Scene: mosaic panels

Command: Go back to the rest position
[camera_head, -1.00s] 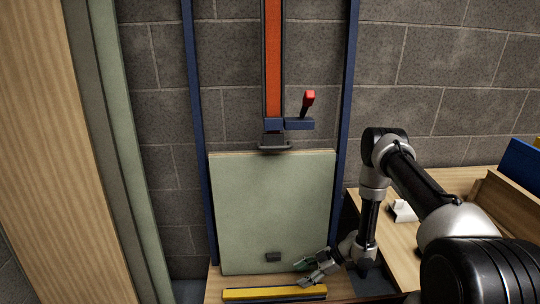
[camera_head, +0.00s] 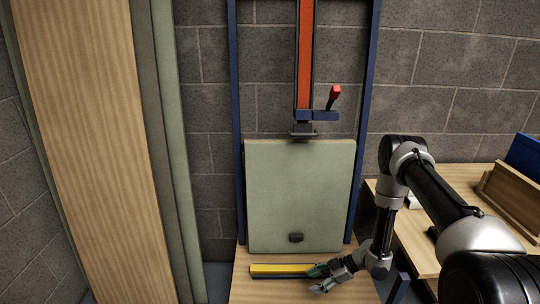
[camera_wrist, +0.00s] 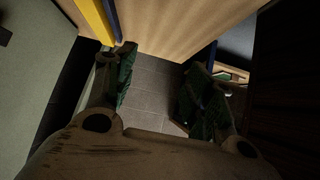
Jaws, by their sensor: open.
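My gripper (camera_head: 318,280) is open and empty, low in front of the green panel, near the right end of the yellow bar (camera_head: 279,270). In the wrist view my gripper's two fingers (camera_wrist: 155,88) stand wide apart with grey floor tiles between them. The panel also shows at the left of the wrist view (camera_wrist: 35,85).
A clamp with a red handle (camera_head: 335,97) sits on the orange rail (camera_head: 305,55) above the panel. A wooden table (camera_head: 470,178) at the right holds a wooden box (camera_head: 512,197) and a blue item. Tall boards (camera_head: 90,150) lean at the left. A grey block wall stands behind.

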